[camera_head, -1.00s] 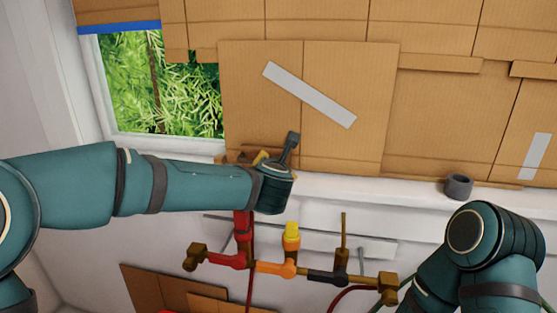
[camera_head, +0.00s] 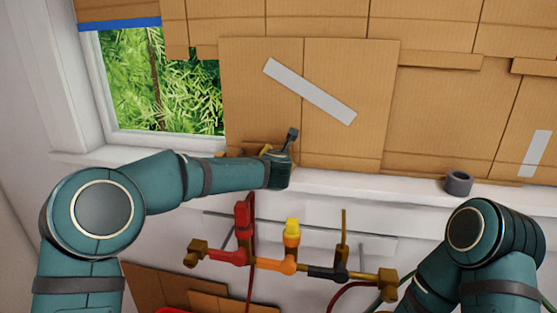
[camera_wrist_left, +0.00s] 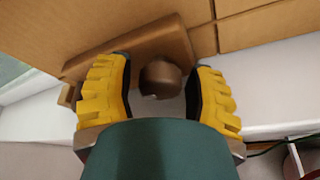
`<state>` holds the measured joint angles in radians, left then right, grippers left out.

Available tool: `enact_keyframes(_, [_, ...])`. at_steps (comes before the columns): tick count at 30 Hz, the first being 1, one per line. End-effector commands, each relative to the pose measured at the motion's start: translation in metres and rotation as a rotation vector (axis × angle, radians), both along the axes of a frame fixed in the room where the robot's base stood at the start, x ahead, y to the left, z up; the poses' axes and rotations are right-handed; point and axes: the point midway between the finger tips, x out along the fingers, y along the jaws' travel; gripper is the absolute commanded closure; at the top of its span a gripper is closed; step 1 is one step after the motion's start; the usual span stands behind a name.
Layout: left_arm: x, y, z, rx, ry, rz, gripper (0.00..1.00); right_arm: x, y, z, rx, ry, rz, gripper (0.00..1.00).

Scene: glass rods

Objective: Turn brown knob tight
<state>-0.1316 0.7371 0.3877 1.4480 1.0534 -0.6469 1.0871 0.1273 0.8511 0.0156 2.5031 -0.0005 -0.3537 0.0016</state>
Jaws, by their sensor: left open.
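In the left wrist view a rounded brown knob (camera_wrist_left: 161,78) sits in front of a longer brown block, by the cardboard wall and the white sill. My left gripper (camera_wrist_left: 161,66) is open, with one yellow finger on each side of the knob. Gaps show between the fingers and the knob, so it is not gripped. In the head view my left wrist (camera_head: 279,172) is at the window sill. It hides the knob there, and only a small bit of yellow shows beside it. My right gripper is out of view; only part of my right arm shows.
Below the sill runs a pipe with a red valve (camera_head: 243,220), a yellow-and-orange valve (camera_head: 291,232), a black section and brown ends (camera_head: 388,284). A dark roll (camera_head: 459,183) stands on the sill (camera_head: 400,190) at the right. Cardboard covers the wall behind.

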Motion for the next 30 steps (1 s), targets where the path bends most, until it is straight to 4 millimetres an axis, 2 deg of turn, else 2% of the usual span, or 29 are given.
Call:
enact_keyframes(4, [-0.0001, 0.0001, -0.0001, 0.000, 0.000, 0.000, 0.46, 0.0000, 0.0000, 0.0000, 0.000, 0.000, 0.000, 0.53])
enact_keyframes(5, [-0.0001, 0.0000, -0.0001, 0.000, 0.000, 0.000, 0.44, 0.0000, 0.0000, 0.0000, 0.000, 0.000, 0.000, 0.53])
enact_keyframes(9, [-0.0002, 0.0000, -0.0001, 0.000, 0.000, 0.000, 0.93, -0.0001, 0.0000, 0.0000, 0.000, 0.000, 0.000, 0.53])
enact_keyframes(10, [-0.0002, 0.0000, -0.0001, 0.000, 0.000, 0.000, 0.98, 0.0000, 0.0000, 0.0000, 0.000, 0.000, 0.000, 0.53])
enact_keyframes(14, [-0.0004, -0.0004, 0.0000, 0.012, -0.002, 0.000, 0.99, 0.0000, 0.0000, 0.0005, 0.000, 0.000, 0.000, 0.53])
enact_keyframes(19, [-0.0006, -0.0009, 0.0005, 0.119, -0.023, 0.000, 0.99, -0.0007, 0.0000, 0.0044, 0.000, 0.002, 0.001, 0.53])
enact_keyframes(26, [-0.0003, 0.0001, -0.0004, 0.123, -0.024, 0.001, 0.99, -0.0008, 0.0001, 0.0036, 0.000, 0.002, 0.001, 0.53])
enact_keyframes(27, [-0.0004, 0.0001, -0.0005, 0.123, -0.024, 0.001, 0.47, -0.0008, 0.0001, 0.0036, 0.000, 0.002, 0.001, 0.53])
enact_keyframes(30, [-0.0004, 0.0001, -0.0005, 0.123, -0.023, 0.000, 0.46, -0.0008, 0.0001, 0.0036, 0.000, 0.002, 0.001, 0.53])
